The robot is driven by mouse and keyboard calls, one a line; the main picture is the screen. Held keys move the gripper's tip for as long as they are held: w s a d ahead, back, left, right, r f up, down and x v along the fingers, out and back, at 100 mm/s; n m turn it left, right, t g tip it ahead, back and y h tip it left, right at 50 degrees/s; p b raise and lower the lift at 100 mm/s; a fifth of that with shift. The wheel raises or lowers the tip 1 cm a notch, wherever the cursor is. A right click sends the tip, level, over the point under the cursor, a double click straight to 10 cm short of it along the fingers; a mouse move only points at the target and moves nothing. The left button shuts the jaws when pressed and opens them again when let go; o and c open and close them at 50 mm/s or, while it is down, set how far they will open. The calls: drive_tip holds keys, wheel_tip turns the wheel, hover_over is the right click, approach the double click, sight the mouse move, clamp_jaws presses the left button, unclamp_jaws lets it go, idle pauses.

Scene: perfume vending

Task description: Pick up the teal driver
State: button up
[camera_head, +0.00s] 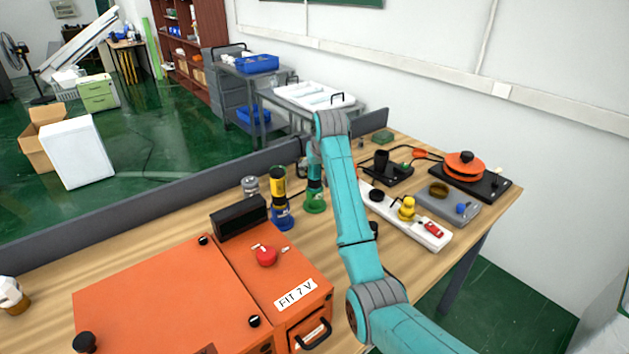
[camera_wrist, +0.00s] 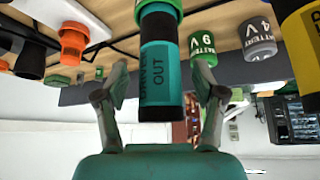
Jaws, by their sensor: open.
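The teal driver (camera_head: 314,174) stands upright in a green holder (camera_head: 315,205) on the wooden table, just left of my arm in the head view. My gripper (camera_wrist: 163,92) is open, with one finger on each side of the driver. Gaps show between the fingers and the driver. In the head view my arm hides most of the gripper.
A yellow and black driver (camera_head: 278,183) stands in a blue holder (camera_head: 282,217) to the left. A grey cylinder (camera_head: 250,186) is behind it. A black box (camera_head: 238,216) and an orange case (camera_head: 165,300) fill the near left. A white tray (camera_head: 420,222) lies right of my arm.

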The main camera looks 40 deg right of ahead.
drive_tip(key=shift+w+d+f, duration=0.15)
drive_tip(key=shift+w+f, duration=0.2)
drive_tip(key=shift+f, duration=0.2)
clamp_jaws()
drive_tip(key=shift+r, duration=0.15)
